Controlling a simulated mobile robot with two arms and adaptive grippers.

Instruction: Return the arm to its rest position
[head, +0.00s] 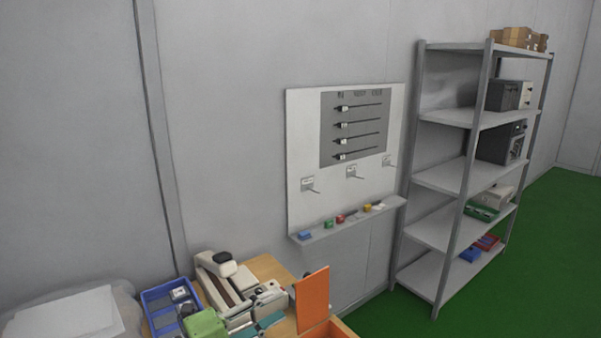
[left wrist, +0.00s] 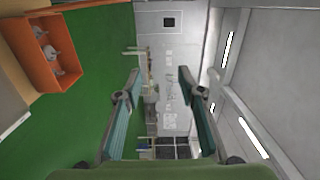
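My left gripper (head: 257,325) is low in the head view, over the wooden table (head: 268,268) between a blue crate and an upright orange panel. Its green body and teal fingers show, with my pale arm links behind. In the left wrist view the two teal fingers of my left gripper (left wrist: 160,76) are spread apart. Nothing is between them but the distant room, so it is open and empty. My right gripper is in neither view.
The blue crate (head: 152,297) holds small parts left of my gripper. The orange panel (head: 312,299) stands at its right. An orange bin (left wrist: 37,62) with several grey parts shows in the left wrist view. A wall board (head: 303,130) and metal shelf (head: 440,175) stand behind.

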